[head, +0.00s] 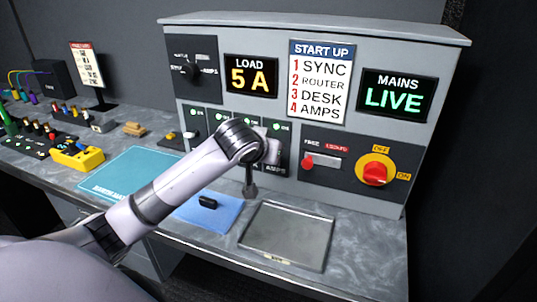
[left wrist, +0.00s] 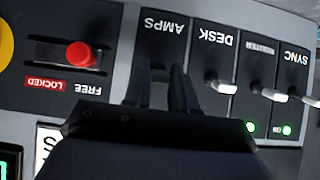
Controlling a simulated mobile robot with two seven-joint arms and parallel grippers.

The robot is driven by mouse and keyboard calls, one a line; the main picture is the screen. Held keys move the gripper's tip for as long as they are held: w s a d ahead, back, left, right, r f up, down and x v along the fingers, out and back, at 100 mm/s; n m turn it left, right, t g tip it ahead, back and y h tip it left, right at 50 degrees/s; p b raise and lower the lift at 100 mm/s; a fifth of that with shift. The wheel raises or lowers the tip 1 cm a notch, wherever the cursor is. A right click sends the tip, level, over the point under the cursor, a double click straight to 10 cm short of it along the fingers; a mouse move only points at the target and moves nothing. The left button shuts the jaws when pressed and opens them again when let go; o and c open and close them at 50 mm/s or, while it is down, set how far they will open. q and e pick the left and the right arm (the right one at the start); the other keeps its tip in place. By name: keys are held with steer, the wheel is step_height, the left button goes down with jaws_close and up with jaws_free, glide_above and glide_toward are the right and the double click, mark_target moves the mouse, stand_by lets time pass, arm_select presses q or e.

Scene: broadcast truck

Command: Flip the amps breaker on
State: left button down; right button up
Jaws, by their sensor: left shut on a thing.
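The amps breaker panel (left wrist: 163,45) is at the end of the breaker row; the left wrist view shows it upside down. My left gripper (left wrist: 160,85) is at this panel, its two dark fingers shut on the amps breaker's lever. The lever itself is hidden between the fingers, so I cannot tell its position. In the head view my left wrist covers much of the row, and the AMPS label (head: 276,170) shows just below it. The desk lever (left wrist: 221,86), router lever (left wrist: 272,94) and sync lever (left wrist: 311,101) are white and beside the gripper. My right gripper is out of view.
A red slider (left wrist: 81,56) and a red-yellow rotary switch (head: 376,170) are right of the breakers in the head view. The load display (head: 250,76) reads 5 A; the mains display (head: 395,97) reads LIVE. A grey tray (head: 288,236) and blue mat (head: 222,216) lie below.

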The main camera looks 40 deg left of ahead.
arm_select(q)
steer(key=c, duration=0.9)
jaws_free()
steer(key=v, duration=0.7)
steer(key=shift+s, duration=0.1)
